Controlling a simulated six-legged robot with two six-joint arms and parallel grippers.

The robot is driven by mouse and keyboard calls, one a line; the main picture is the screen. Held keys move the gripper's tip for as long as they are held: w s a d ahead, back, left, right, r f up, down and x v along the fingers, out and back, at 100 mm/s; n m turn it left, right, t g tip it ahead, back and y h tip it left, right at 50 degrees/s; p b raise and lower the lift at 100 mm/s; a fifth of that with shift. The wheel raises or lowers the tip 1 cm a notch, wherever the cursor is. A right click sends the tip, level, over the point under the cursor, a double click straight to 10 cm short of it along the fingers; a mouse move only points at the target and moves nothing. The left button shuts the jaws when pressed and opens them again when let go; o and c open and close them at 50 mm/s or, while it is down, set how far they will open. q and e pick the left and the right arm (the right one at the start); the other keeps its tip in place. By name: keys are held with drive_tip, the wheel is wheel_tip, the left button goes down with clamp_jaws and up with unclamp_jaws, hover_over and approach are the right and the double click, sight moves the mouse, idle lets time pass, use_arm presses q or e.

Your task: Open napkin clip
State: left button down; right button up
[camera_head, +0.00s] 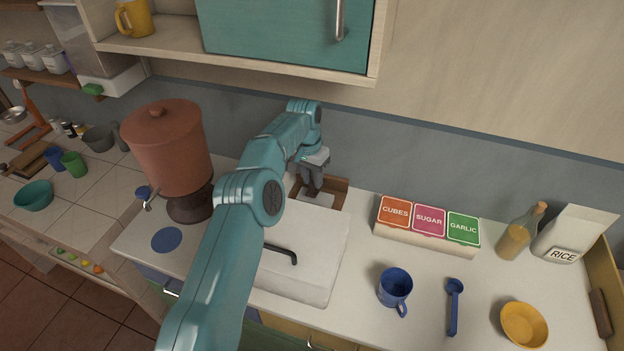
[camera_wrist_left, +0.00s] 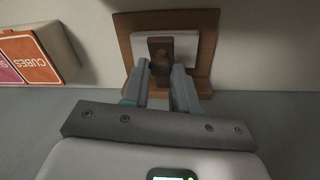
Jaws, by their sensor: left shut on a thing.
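The napkin holder is a brown wooden tray (camera_head: 334,184) against the back wall, with pale napkins (camera_head: 320,199) in it. In the left wrist view the wooden frame (camera_wrist_left: 125,30) surrounds the white napkins (camera_wrist_left: 190,48), and a dark brown clip (camera_wrist_left: 160,48) lies over them. My left gripper (camera_head: 312,190) reaches down to the holder from above. In the left wrist view its two fingers (camera_wrist_left: 161,72) are shut on the near end of the clip, one on each side. The clip is hidden in the head view. My right gripper is in neither view.
A white lidded box with a black handle (camera_head: 281,254) stands in front of the holder, partly behind my left arm. The labelled box (camera_head: 410,237) stands to the right. A brown dispenser (camera_head: 165,150) is at the left. A teal cabinet (camera_head: 280,32) hangs above.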

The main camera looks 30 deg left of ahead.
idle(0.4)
use_arm(q)
drive_tip(key=c, duration=0.9)
unclamp_jaws()
drive_tip(key=shift+o, duration=0.2)
drive_tip(key=shift+a+f, duration=0.1)
drive_tip(key=shift+f, duration=0.05)
